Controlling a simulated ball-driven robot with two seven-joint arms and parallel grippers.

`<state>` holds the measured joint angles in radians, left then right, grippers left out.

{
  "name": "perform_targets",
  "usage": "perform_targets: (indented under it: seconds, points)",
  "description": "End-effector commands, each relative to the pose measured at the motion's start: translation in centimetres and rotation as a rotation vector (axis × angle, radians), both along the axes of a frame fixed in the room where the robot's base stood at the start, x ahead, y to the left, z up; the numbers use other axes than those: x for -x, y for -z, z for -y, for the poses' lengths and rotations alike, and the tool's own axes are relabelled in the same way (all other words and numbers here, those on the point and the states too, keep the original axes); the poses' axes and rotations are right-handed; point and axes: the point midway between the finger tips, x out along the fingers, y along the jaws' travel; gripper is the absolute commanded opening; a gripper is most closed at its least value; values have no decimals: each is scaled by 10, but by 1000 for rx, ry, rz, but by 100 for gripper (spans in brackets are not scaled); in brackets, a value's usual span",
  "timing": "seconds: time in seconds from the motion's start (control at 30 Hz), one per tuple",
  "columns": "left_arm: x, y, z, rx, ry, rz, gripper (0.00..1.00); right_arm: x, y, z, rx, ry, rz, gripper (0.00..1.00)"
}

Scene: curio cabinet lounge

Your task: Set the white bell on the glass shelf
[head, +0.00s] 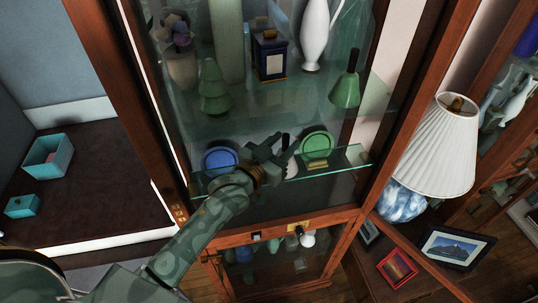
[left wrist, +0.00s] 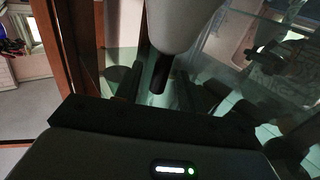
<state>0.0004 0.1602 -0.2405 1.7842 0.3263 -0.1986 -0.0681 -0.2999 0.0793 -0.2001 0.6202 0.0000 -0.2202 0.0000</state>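The white bell (head: 291,169) is upright at the lower glass shelf (head: 347,160), mostly hidden behind my left gripper (head: 279,149). Its dark handle points up. In the left wrist view, the white bell body (left wrist: 183,22) fills the top middle, with the dark handle (left wrist: 160,74) below it. My left gripper's dark fingers (left wrist: 160,88) stand on either side of the handle, with gaps showing, so it looks open. The bell's base is hidden, so its contact with the shelf cannot be made out. My right gripper is in neither view.
On the lower shelf, a blue plate (head: 220,160) stands left of the gripper and a green plate (head: 316,144) right of it. A green bell (head: 346,90) and other curios stand on the shelf above. The wooden cabinet frame (head: 381,150) borders the opening.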

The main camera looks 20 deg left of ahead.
Motion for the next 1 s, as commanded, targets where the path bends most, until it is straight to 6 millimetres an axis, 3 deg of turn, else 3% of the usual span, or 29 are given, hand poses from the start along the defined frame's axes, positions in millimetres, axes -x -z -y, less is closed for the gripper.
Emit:
perform_targets:
  seconds: [0.2, 0.43, 0.87, 1.0]
  points:
    - [50, 1, -15, -1, 1, -2, 39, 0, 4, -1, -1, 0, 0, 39]
    - [90, 1, -27, 0, 0, -2, 39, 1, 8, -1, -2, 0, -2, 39]
    - [100, 0, -30, 0, 0, 0, 39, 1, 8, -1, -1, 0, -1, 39]
    - [104, 16, -30, -63, -6, -55, 39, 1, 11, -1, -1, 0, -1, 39]
